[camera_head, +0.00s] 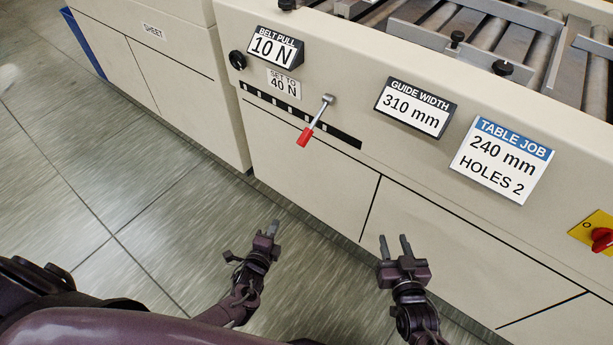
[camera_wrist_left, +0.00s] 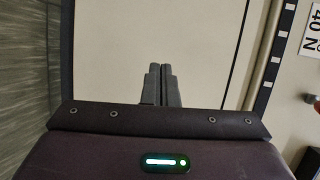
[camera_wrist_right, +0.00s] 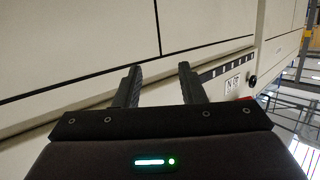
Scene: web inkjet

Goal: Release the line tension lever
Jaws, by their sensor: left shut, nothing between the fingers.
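The lever (camera_head: 316,120) is a short metal rod with a red grip, mounted on the cream machine front beside a black slotted strip (camera_head: 343,137). Its red end points down and to the left. My left gripper (camera_head: 275,227) is shut and empty, below and left of the lever and apart from it; its closed fingers also show in the left wrist view (camera_wrist_left: 160,84). My right gripper (camera_head: 394,244) is open and empty, below and right of the lever; its spread fingers show in the right wrist view (camera_wrist_right: 160,85). Neither gripper touches the machine.
Above the strip are a "BELT PULL 10 N" display (camera_head: 274,47), a "SET TO 40 N" label (camera_head: 284,84) and a black knob (camera_head: 237,60). Right are a "GUIDE WIDTH 310 mm" display (camera_head: 415,108), a "TABLE JOB" sign (camera_head: 501,160) and a red switch (camera_head: 601,239). Floor at left is clear.

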